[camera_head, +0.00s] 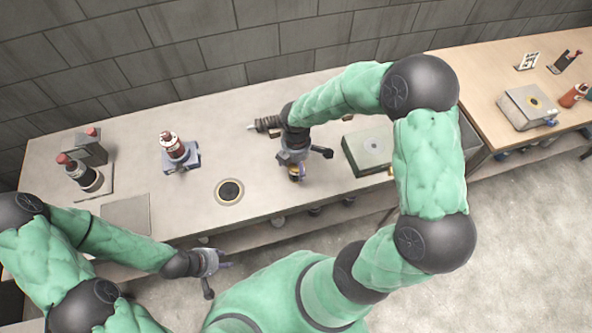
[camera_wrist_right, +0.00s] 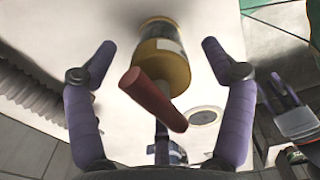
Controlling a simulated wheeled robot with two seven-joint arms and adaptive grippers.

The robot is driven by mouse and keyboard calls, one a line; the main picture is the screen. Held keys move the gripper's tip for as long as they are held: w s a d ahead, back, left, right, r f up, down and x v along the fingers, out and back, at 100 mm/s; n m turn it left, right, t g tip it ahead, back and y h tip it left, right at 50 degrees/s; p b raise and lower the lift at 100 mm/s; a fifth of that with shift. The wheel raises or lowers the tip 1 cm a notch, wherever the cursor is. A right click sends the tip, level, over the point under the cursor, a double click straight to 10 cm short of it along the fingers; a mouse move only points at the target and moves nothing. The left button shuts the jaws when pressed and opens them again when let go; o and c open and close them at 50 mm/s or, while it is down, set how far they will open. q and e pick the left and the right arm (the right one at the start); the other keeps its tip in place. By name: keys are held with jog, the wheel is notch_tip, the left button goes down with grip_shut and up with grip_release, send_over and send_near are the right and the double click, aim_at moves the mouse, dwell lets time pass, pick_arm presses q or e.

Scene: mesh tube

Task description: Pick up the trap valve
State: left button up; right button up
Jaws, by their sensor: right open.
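A part with a gold and dark cylindrical body and a dark red handle stands upright on the bench, apparently the trap valve (camera_wrist_right: 165,70). In the right wrist view its handle points toward the camera. In the head view only a little of it (camera_head: 296,172) shows under my right gripper (camera_head: 300,163). The right gripper (camera_wrist_right: 158,48) is open, one purple finger on each side of the part, with gaps left and right.
A ribbed grey part (camera_head: 267,123) lies left of my right gripper. A square green-grey block (camera_head: 368,150) is to its right. A round pad (camera_head: 230,191) and red-topped bottles, one on a blue-grey stand (camera_head: 180,160), are further left. A wooden table (camera_head: 490,70) adjoins at right.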

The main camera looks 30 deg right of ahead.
jog(key=shift+r, duration=0.1)
jog(key=c, duration=1.4)
